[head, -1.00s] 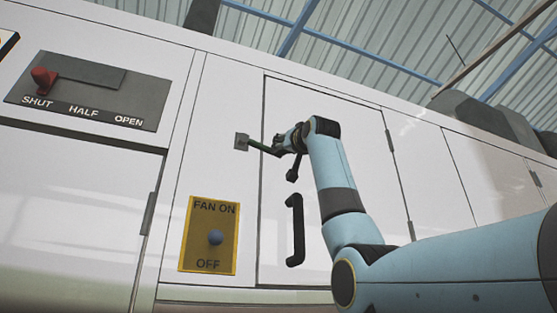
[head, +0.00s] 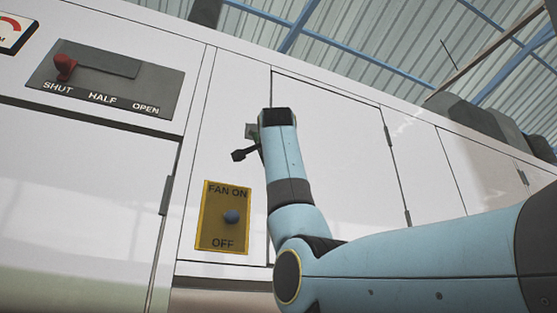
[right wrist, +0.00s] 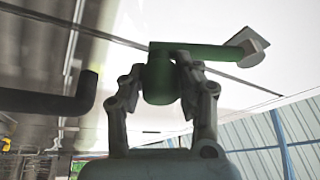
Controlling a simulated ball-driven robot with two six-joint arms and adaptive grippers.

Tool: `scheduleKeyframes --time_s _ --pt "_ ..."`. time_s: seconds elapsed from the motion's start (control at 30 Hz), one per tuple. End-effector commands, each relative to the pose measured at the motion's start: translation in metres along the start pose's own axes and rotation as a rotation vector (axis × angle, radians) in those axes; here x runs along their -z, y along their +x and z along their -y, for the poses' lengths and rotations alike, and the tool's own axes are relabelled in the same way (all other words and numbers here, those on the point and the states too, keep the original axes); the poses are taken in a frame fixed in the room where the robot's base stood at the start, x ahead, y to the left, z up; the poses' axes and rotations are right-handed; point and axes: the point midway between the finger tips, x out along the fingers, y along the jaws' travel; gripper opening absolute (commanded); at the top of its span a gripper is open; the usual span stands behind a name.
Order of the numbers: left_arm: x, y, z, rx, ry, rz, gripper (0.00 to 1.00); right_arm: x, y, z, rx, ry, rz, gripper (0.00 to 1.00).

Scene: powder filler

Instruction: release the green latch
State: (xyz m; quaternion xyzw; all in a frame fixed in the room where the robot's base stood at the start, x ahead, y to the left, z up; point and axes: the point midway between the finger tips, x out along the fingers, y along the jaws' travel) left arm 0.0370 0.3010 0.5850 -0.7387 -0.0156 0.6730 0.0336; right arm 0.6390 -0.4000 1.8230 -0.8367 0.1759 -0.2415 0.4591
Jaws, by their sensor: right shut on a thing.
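The green latch (right wrist: 200,50) shows in the right wrist view as a bar running from a grey pivot at the right to a thick green knob (right wrist: 158,82) at the left. My right gripper (right wrist: 160,88) has its two fingers on either side of the knob and is shut on it. In the head view the latch's grey mount (head: 251,131) sits on the white panel left of the door, partly covered by my right wrist. The green bar and the fingertips are hidden there behind my arm. My left gripper is not in view.
The white door (head: 340,150) stands flush with the panel. A yellow fan switch plate (head: 212,232) is below the mount, and a red lever (head: 65,66) is upper left.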

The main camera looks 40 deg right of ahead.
Motion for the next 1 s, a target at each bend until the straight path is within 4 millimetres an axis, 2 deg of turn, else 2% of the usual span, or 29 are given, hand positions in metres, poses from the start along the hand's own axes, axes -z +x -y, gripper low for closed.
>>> scheduleKeyframes --time_s 0.2,0.5,1.0 --pt "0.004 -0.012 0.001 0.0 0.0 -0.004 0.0 -0.019 -0.007 0.007 -0.07 0.162 -0.005 0.0" --pt "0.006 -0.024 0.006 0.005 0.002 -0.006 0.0 -0.034 -0.013 0.014 -0.134 0.313 -0.016 0.0" --pt "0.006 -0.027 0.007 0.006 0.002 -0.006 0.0 -0.041 -0.016 0.016 -0.159 0.375 -0.019 0.0"
